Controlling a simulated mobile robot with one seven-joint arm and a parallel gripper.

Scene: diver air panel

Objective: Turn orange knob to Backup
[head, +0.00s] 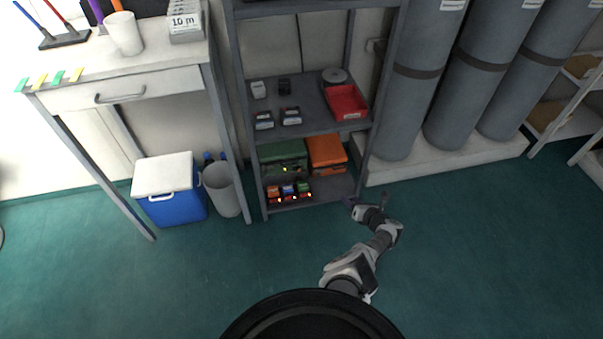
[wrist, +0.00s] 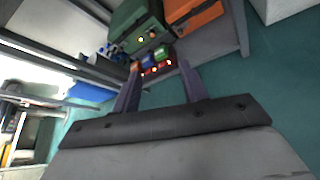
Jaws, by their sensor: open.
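No orange knob with a Backup mark can be made out in either view. My gripper (head: 366,198) is low over the green floor, just right of the grey shelf unit's bottom shelf in the head view. In the wrist view its two dark fingers (wrist: 160,72) are spread apart with nothing held between them. Beyond the fingertips, apart from them, small orange, blue and green devices (wrist: 152,66) with lit red spots sit on the bottom shelf. The same devices (head: 288,192) show in the head view.
The grey shelf unit (head: 308,131) holds a green case (head: 284,154), an orange case (head: 326,153) and a red tray (head: 346,101). Tall grey cylinders (head: 408,90) stand right. A blue cooler (head: 178,205) and a bin (head: 222,190) stand left under a bench. The front floor is clear.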

